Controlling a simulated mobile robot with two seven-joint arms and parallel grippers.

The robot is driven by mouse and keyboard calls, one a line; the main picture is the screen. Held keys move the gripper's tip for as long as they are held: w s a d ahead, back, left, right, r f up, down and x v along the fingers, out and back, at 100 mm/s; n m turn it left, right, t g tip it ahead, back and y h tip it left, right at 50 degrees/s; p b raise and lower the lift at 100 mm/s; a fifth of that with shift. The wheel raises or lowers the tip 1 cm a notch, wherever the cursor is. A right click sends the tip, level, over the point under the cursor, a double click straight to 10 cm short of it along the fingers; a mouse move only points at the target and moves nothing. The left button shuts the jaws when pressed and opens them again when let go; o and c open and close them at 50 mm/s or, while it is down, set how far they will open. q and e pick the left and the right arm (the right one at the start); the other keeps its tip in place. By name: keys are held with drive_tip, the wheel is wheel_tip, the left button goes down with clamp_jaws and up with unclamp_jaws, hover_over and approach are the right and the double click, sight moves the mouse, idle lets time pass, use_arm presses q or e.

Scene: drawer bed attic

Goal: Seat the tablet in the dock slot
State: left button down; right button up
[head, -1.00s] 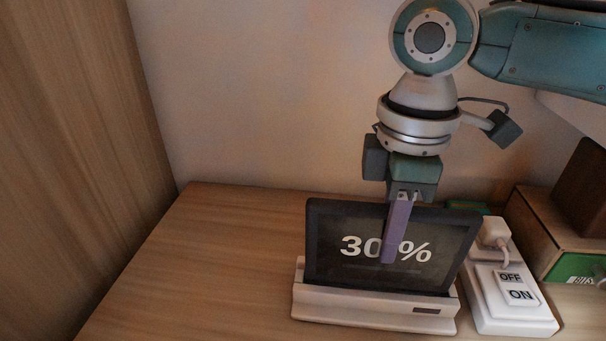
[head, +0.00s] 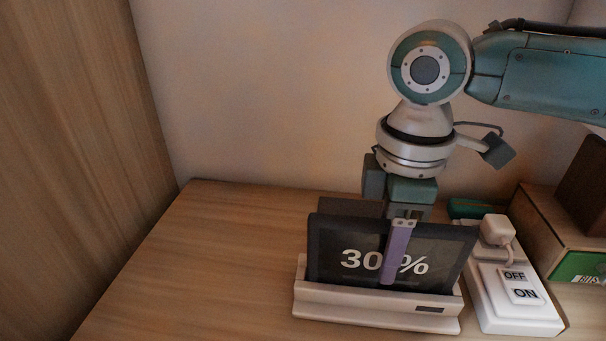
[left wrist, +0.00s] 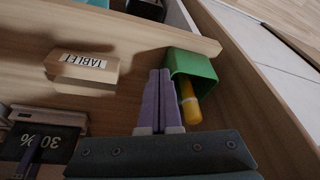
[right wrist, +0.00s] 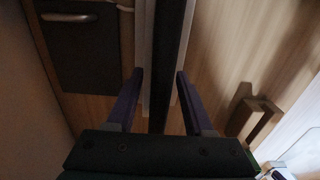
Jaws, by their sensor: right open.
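The dark tablet (head: 340,240), showing 30%, stands leaning slightly back in the pale dock (head: 375,312), its lower edge behind the dock's front lip. Whether it touches the slot bottom is hidden. My right gripper (head: 399,285) straddles the tablet, one purple finger in front of the screen, the other hidden behind it. In the right wrist view the tablet (right wrist: 171,50) is an edge-on strip between the open fingers (right wrist: 160,85), with gaps on both sides. My left gripper (left wrist: 161,75) is shut and empty; the tablet (left wrist: 45,130) shows at that view's lower left.
A white ON/OFF switch box (head: 500,312) with a plug stands right of the dock. A dark object (head: 350,207) is behind the tablet. A TABLET sign (left wrist: 82,68) and green cup (left wrist: 190,65) are near my left gripper. Tabletop left of the dock is clear.

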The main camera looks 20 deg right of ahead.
wheel_tip(320, 180, up, 12)
drive_tip(key=p, duration=0.3)
drive_tip(key=s+a+f+m+t+y, duration=0.2)
drive_tip(key=s+a+f+m+y, duration=0.1)
drive_tip(key=s+a+f, duration=0.65)
drive_tip(key=s+d+r+m+t+h, duration=0.1)
drive_tip(key=s+d+m+h, duration=0.1)
drive_tip(key=s+d+m, duration=0.4)
drive_tip(key=shift+s+d+r+m+t+h, duration=0.15)
drive_tip(key=shift+s+m+t+h, duration=0.15)
drive_tip(key=shift+h, duration=0.1)
drive_tip(key=shift+r, duration=0.1)
